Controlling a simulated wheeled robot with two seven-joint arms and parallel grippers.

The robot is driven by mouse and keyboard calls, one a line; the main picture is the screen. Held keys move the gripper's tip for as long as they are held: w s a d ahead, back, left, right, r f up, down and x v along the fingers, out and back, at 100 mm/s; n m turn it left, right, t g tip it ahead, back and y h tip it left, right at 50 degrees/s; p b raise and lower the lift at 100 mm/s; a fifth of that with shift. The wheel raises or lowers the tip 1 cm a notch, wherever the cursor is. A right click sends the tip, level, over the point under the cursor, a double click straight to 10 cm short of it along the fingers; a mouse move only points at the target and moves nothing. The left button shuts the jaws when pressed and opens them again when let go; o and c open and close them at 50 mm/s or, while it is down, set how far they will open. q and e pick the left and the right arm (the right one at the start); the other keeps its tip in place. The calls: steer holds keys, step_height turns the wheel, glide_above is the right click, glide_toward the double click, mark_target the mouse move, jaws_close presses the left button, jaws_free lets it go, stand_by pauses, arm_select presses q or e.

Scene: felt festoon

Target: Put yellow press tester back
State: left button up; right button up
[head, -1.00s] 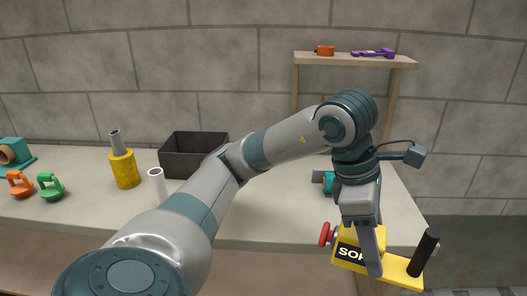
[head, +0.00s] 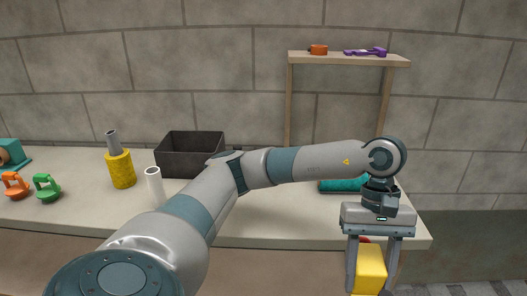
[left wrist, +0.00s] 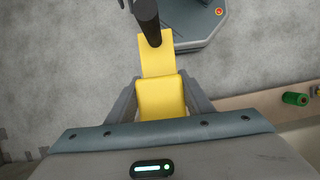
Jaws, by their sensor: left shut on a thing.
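The yellow press tester (head: 369,270) is held in my left gripper (head: 371,268), in front of the bench's front right edge in the head view. Its yellow end faces the head camera. A bit of red shows above it, and its lower part is cut off by the frame. In the left wrist view the yellow body (left wrist: 160,97) sits between both fingers of the left gripper (left wrist: 160,103), with a black handle (left wrist: 147,22) at its far end. My right gripper does not show.
The bench (head: 270,215) holds a dark open bin (head: 190,160), a yellow cylinder (head: 121,170), a white tube (head: 154,184), orange (head: 15,186) and green (head: 46,187) handled pieces, and a teal item (head: 340,186). A raised shelf (head: 348,60) stands at the back right. The bench's middle looks clear.

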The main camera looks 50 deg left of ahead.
mark_target(362, 291)
arm_select(q)
step_height(362, 291, down, 5)
steer(key=m+y, duration=0.1)
steer(key=m, duration=0.2)
steer(key=m+g+y, duration=0.1)
steer(key=m, duration=0.2)
steer(key=shift+a+r+m, duration=0.1)
steer(key=shift+a+m, duration=0.05)
steer(key=shift+m, duration=0.25)
steer(key=shift+a+f+m+y, duration=0.25)
steer(key=shift+f+m+y, duration=0.25)
steer(key=shift+f+m, duration=0.55)
steer(key=shift+r, duration=0.2)
